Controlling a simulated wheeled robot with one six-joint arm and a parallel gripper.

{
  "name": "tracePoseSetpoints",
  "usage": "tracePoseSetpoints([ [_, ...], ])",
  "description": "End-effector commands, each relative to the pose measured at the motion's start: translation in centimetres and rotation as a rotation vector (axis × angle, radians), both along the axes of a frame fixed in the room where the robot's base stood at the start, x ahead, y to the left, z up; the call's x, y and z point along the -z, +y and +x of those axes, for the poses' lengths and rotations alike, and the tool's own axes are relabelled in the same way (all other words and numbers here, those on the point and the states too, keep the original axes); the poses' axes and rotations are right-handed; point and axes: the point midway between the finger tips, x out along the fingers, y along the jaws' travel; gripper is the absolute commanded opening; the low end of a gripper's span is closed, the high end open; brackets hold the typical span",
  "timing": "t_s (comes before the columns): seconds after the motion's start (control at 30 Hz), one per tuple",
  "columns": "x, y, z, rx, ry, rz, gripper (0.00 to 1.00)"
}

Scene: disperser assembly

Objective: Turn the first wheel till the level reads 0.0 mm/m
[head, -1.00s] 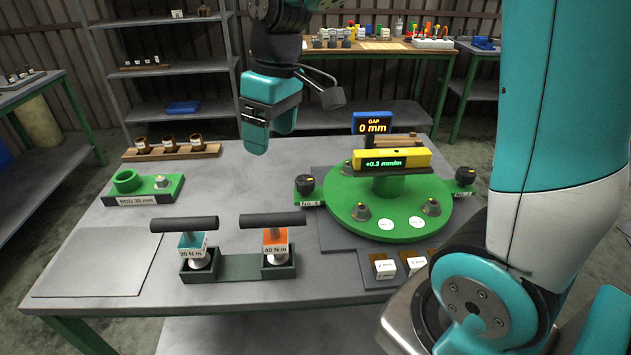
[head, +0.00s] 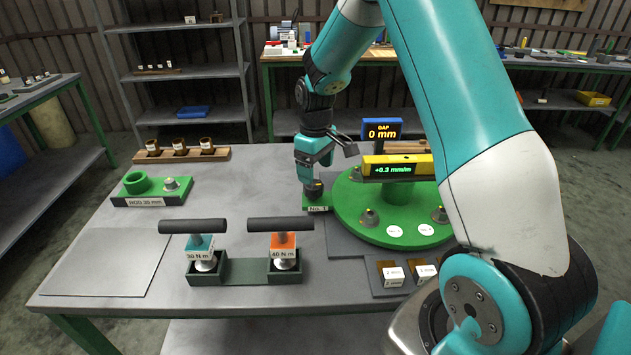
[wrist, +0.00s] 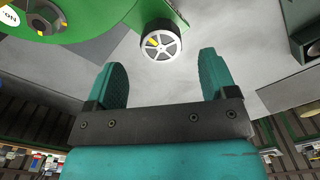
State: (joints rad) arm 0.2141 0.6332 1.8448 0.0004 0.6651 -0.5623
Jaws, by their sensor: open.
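The first wheel (head: 313,187) is a small dark knob above the "No. 1" label, left of the round green plate (head: 345,215). In the wrist view the wheel (wrist: 160,42) shows a pale spoked face with a yellow mark, just beyond the fingertips and roughly centred between them. My gripper (head: 306,178) is above and close to the wheel, pointing down. Its teal fingers (wrist: 163,62) are apart, with nothing between them. The yellow level (head: 380,167) on the plate's centre post reads +0.3 mm/m. The second wheel is hidden behind my arm.
A blue gap display (head: 381,130) reads 0 mm behind the level. Two torque tools with dark handles (head: 192,226) stand in a green holder (head: 235,270) in front. A green rod block (head: 150,190) is at the left. White blocks (head: 392,276) sit front right. The left tabletop is partly clear.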

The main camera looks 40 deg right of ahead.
Motion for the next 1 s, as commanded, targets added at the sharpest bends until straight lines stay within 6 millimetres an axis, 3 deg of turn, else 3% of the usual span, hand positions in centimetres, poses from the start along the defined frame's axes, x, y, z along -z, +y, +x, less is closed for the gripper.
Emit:
tracePoseSetpoints([
  [0.1,2.2,0.0,-0.1,0.000,0.004,0.001,0.78],
  [0.3,4.5,0.0,0.0,0.000,0.000,0.000,0.78],
  [0.67,5.0,0.0,0.0,0.000,-0.002,0.000,0.78],
  [0.9,5.0,0.0,0.0,0.000,-0.001,-0.001,0.29],
  [1.0,5.0,0.0,0.0,0.001,-0.001,-0.001,0.29],
])
